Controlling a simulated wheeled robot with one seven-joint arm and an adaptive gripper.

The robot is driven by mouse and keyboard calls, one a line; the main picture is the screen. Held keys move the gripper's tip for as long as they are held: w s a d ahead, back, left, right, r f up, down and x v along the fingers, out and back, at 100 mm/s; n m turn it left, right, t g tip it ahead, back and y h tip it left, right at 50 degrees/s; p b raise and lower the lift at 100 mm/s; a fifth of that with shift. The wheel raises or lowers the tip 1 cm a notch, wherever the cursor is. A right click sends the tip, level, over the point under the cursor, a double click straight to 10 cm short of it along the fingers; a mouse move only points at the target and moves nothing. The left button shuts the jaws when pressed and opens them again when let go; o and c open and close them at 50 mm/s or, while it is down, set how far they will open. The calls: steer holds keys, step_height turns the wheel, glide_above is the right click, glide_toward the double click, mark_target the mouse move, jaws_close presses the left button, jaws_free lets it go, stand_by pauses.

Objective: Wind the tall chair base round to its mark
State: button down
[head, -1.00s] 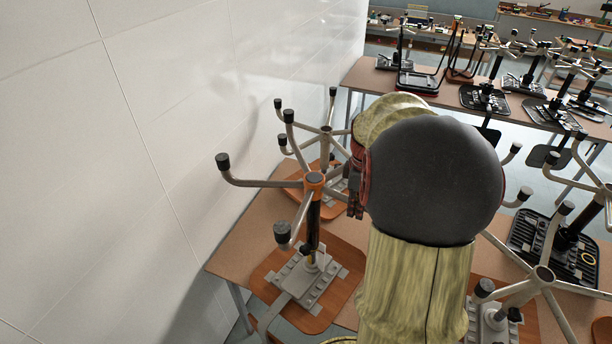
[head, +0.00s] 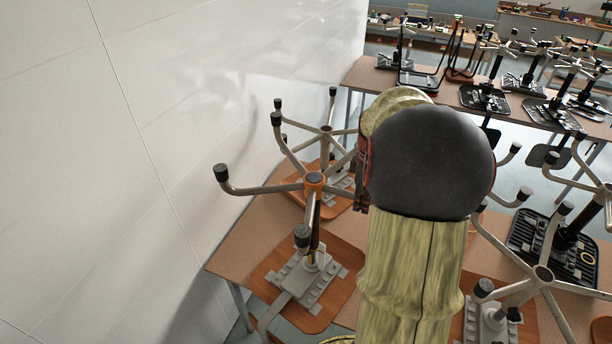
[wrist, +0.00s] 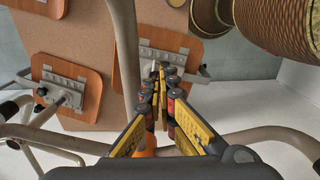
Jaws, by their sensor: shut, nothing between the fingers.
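The tall chair base (head: 315,181) is an upturned set of grey legs with black feet and an orange hub collar, above a wooden seat (head: 338,300) near the white wall. Its front leg points toward me, another points left, and one points up-left. My gripper (wrist: 160,85) is shut and empty in the wrist view. Its fingers lie just right of a grey leg (wrist: 124,55); I cannot tell whether they touch it. Part of the orange hub (wrist: 146,153) shows between the finger bases. In the head view my arm hides the fingertips and the base's right side. No mark is clear.
Another upturned base (head: 326,130) stands close behind, with legs near the tall one's. A lower base (head: 542,274) stands at the right. The white wall (head: 150,130) bounds the left side. More bases crowd a far table (head: 460,97).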

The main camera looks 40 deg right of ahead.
steer(key=shift+a, duration=0.2)
step_height(320, 180, up, 16)
steer(key=a+p, duration=0.1)
steer(key=p, duration=0.8)
stand_by(0.4)
steer(key=shift+a, duration=0.1)
stand_by(0.5)
